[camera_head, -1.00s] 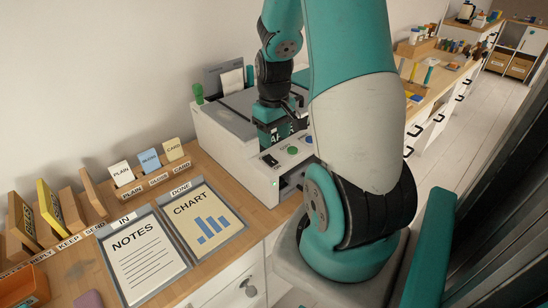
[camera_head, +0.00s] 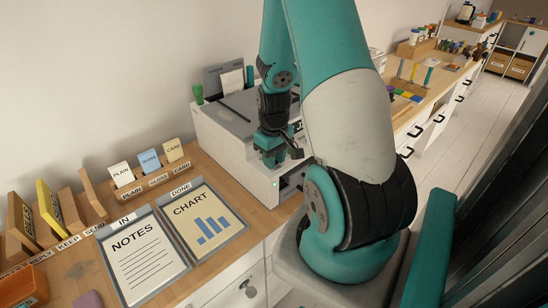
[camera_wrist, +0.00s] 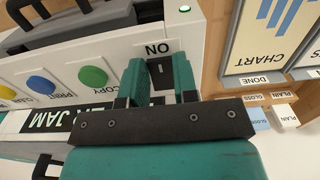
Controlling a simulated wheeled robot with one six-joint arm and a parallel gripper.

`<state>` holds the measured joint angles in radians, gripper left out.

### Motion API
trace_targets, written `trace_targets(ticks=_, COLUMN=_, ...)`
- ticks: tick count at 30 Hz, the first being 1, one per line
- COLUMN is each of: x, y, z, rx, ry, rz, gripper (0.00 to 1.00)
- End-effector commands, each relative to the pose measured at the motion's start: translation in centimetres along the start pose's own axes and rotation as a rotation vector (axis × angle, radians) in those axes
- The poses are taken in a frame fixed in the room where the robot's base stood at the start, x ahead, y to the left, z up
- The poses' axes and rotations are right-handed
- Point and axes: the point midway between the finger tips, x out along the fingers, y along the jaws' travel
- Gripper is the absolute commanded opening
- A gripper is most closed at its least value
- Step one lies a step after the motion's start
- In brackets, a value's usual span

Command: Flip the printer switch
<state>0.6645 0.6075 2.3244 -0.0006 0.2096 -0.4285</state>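The printer (camera_head: 222,128) is a pale box on the wooden desk, with a small green light on its front corner. My gripper (camera_head: 284,158) is low over the printer's right front part and hides the buttons there. In the wrist view, the printer's button panel (camera_wrist: 35,66) appears upside down. The dark printer switch (camera_wrist: 158,70) lies beside the "ON" label, between my two teal fingertips (camera_wrist: 160,68). The fingers stand apart with a gap between them. I cannot tell whether they touch the switch. The wrist view also shows green (camera_wrist: 92,76), blue (camera_wrist: 41,85) and yellow buttons.
The NOTES sheet (camera_head: 145,255) and CHART sheet (camera_head: 205,218) lie in trays left of the printer. Small card holders (camera_head: 150,163) and wooden dividers stand along the wall. A green-topped object (camera_head: 198,94) stands behind the printer.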

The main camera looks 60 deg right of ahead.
Motion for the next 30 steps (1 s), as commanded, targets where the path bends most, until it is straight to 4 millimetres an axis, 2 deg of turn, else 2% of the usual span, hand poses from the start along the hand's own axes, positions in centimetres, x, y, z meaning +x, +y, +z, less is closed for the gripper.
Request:
trace_targets(ticks=10, x=-0.40, y=0.02, z=-0.29, rx=-0.001, ry=-0.103, rz=0.001, gripper=0.04)
trace_targets(ticks=18, x=-0.18, y=0.07, z=-0.29, rx=0.001, ry=-0.110, rz=0.002, gripper=0.04)
trace_targets(ticks=19, x=-0.18, y=0.07, z=-0.30, rx=0.001, ry=-0.110, rz=0.002, gripper=0.32)
trace_targets(ticks=21, x=-0.18, y=0.07, z=-0.30, rx=0.001, ry=-0.109, rz=0.002, gripper=0.48)
trace_targets(ticks=22, x=-0.18, y=0.07, z=-0.30, rx=0.001, ry=-0.109, rz=0.002, gripper=0.53)
trace_targets(ticks=30, x=-0.25, y=0.05, z=-0.31, rx=0.000, ry=-0.109, rz=0.001, gripper=0.53)
